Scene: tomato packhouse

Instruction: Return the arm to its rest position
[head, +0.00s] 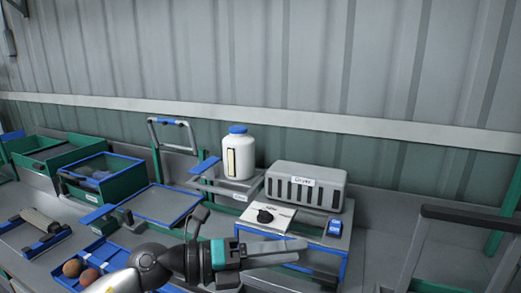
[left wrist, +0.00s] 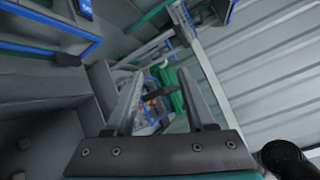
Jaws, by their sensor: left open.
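My left arm comes in from the bottom of the head view. Its gripper (head: 300,250) points to the right, in front of the control panel with a black knob (head: 265,216). The two long grey fingers overlap in the head view. In the left wrist view the gripper (left wrist: 160,75) shows its fingers apart, with nothing held between them. My right gripper is not in view.
A grey box labelled as a dryer (head: 306,185) stands behind the gripper. A white bottle with a blue cap (head: 238,155) stands left of it. Two reddish round fruits (head: 80,271) lie in a blue tray at lower left. A dark frame (head: 470,215) stands at right.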

